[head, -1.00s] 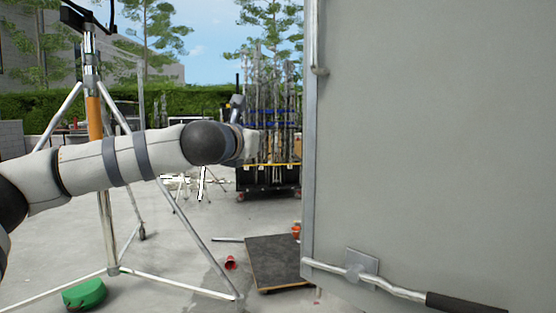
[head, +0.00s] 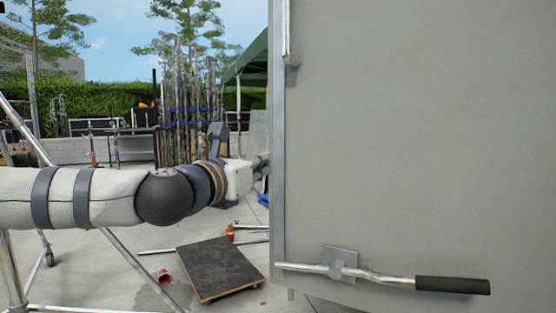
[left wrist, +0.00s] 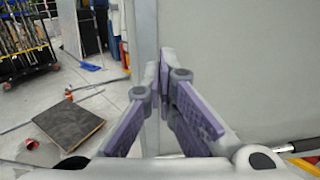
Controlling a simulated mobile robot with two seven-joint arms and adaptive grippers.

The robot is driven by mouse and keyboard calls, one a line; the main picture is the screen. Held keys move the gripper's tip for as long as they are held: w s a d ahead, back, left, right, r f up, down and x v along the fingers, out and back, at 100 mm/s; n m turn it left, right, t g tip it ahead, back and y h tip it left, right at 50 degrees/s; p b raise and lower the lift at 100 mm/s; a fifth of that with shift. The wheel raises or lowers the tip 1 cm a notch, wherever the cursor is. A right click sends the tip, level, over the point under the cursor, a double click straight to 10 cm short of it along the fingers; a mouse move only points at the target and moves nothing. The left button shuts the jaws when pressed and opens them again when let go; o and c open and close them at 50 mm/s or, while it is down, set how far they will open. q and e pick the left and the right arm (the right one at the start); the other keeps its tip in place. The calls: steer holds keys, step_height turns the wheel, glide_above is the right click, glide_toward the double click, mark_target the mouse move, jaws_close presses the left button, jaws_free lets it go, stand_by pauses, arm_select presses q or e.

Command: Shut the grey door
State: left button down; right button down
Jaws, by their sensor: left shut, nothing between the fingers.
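The grey door (head: 410,130) fills the right half of the head view, with its free vertical edge on the left. A metal latch bar with a black grip (head: 452,285) runs along its lower part. My left gripper (head: 264,166) is at the left edge of the door, about mid-height, and its tips are partly hidden by that edge. In the left wrist view the purple-padded fingers (left wrist: 160,72) are shut and empty, right by the door edge, with the door panel (left wrist: 235,60) to the right. I cannot tell if they touch it. My right gripper is not in view.
A dark wheeled board (head: 218,268) and a red cup (head: 163,276) lie on the concrete left of the door. Metal stand legs (head: 135,262) cross the lower left. A rack of upright poles (head: 188,110) stands behind. Open floor lies between them.

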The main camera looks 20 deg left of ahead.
mark_target(286, 155)
arm_select(q)
steer(key=x, duration=0.8)
steer(key=shift+w, duration=0.4)
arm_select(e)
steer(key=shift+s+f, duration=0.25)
arm_select(q)
steer(key=shift+a, duration=0.1)
